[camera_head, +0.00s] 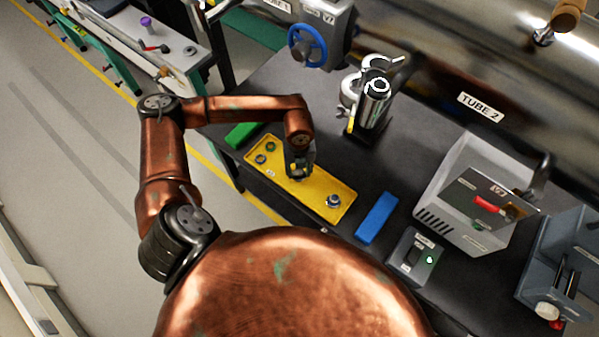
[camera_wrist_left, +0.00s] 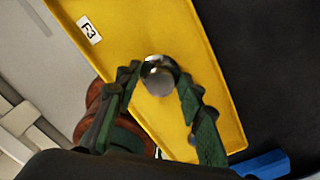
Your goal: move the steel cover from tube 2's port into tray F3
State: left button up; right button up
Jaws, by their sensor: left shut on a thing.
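My left gripper (camera_head: 299,172) is over the middle of the yellow tray (camera_head: 318,208), fingers pointing down. In the left wrist view the gripper (camera_wrist_left: 158,78) is shut on a round, shiny steel piece that looks like the steel cover (camera_wrist_left: 158,82). The tray (camera_wrist_left: 190,40) lies below it with an F3 label (camera_wrist_left: 88,30). I cannot tell if the cover touches the tray floor. Tube 2's port (camera_head: 375,105) is a steel cylinder with a clamp (camera_head: 352,90) beside it, behind the tray. The right gripper is out of view.
Small fittings lie in the tray, including a steel one (camera_head: 333,201) at its right end. A green block (camera_head: 240,135) and a blue block (camera_head: 376,218) flank the tray. A switch box (camera_head: 416,258) and a grey instrument (camera_head: 475,200) stand to the right.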

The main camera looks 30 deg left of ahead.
aim_at(299, 171)
pick_arm(q)
jog(key=shift+f, duration=0.65)
jog(key=shift+f, duration=0.1)
jog(key=o, duration=1.2)
jog(key=shift+c, duration=0.2)
notch_tip(299, 171, up, 12)
jog(key=p, duration=0.1)
jog(key=shift+p, duration=0.3)
